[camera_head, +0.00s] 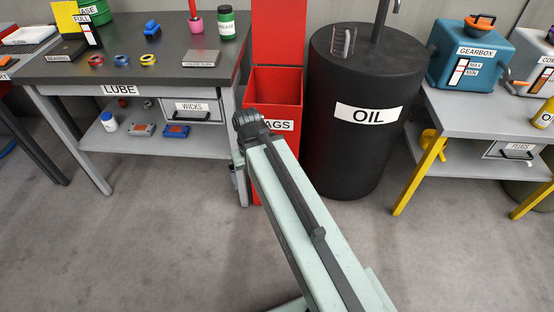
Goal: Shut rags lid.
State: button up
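The red rags bin (284,90) stands between the lube bench and the oil drum. Its label is partly covered by my arm and reads "AGS". The red lid (279,32) stands upright at the back of the bin, so the bin is open. The lid's top runs out of the picture. My pale green arm reaches up from the lower right, and its dark joint is in front of the bin's left front edge. My gripper cannot be made out; the arm's far part is hidden behind the joint and link.
The black oil drum (347,150) stands close on the bin's right, with a brush (343,42) on top. The lube bench (160,65) with several small items is close on the left. A grey bench (480,120) with a gearbox case (472,58) is at right. The front floor is clear.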

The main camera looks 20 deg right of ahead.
aim_at(279, 30)
jog(key=z, duration=0.05)
jog(key=k, duration=0.5)
jog(key=z, duration=1.4)
jog(key=i, duration=1)
jog(key=u, duration=2.45)
jog(key=i, duration=1)
jog(key=z, duration=0.05)
